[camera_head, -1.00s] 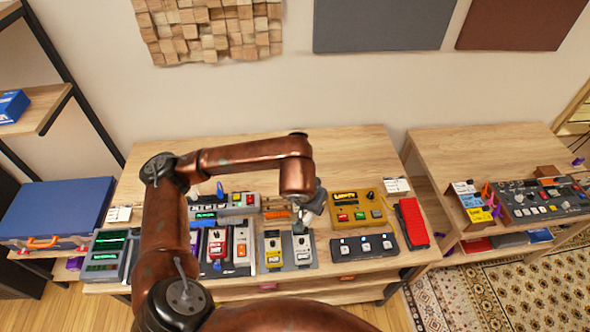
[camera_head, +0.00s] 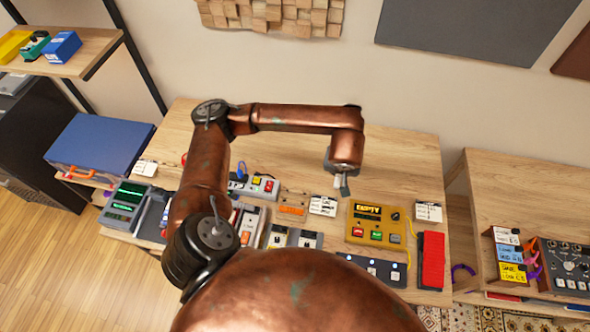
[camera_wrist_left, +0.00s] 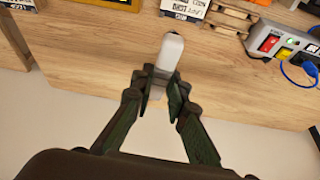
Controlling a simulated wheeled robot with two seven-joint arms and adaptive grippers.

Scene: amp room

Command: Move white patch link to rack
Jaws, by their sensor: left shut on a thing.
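My left gripper (camera_head: 341,184) hangs above the back part of the main table, clear of the pedals. In the left wrist view the fingers (camera_wrist_left: 160,92) are shut on a small white piece, the white patch link (camera_wrist_left: 169,52), which sticks out past the fingertips. A wooden stand with white, blue and yellow label cards (camera_head: 510,256) is on the right-hand table, with purple and orange links beside it. I cannot tell for sure that this is the rack. My right gripper is not in view.
The main table (camera_head: 400,150) has bare wood at the back. Along its front are a yellow pedal (camera_head: 376,222), a red pedal (camera_head: 432,258) and several others, partly hidden by my arm. A gap separates the two tables. A blue case (camera_head: 100,150) stands at left.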

